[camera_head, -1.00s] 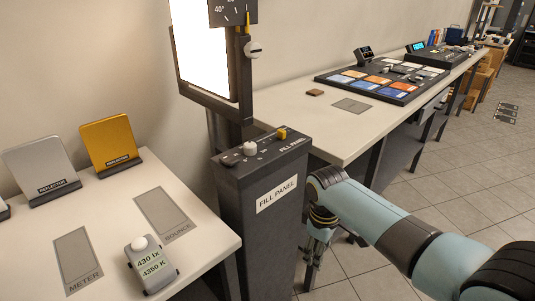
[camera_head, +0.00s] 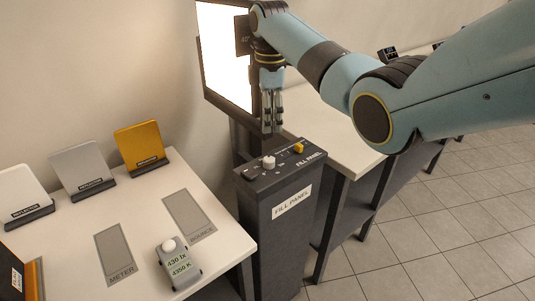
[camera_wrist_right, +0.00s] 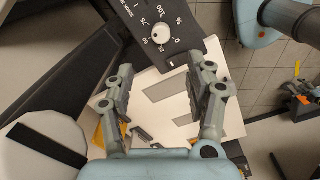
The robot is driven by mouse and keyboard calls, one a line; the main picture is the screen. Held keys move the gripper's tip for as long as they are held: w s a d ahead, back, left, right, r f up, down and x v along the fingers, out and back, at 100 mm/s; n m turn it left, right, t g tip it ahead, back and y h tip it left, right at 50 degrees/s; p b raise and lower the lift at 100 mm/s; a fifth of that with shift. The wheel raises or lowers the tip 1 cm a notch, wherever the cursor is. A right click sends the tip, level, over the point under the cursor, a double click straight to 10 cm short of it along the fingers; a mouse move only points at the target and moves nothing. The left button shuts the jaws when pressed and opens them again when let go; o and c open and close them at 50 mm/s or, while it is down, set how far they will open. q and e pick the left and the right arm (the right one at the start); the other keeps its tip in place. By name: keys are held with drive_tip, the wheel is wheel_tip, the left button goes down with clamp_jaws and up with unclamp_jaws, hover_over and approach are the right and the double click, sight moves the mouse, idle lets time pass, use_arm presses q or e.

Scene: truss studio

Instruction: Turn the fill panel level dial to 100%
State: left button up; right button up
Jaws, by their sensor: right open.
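The fill panel (camera_head: 275,195) is a dark box on a pedestal. Its white level dial (camera_head: 268,162) is on the top face, left of a yellow knob (camera_head: 299,148). My right gripper (camera_head: 271,126) points down just above and behind the dial, apart from it. In the right wrist view, the gripper (camera_wrist_right: 161,66) has its fingers spread with nothing between them. The dial (camera_wrist_right: 161,34) lies beyond the fingertips there, among printed marks; its pointer is too small to read.
A lit screen (camera_head: 222,50) stands behind the panel. The left bench (camera_head: 145,210) holds reflectors, marked mats and a light meter (camera_head: 178,263). Another bench (camera_head: 340,150) runs behind the panel to the right. Tiled floor lies open at the right.

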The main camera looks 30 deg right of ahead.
sight(269, 159)
wheel_tip(269, 159, down, 13)
drive_tip(key=shift+r+b, duration=0.15)
drive_tip(key=shift+b, duration=0.4)
clamp_jaws()
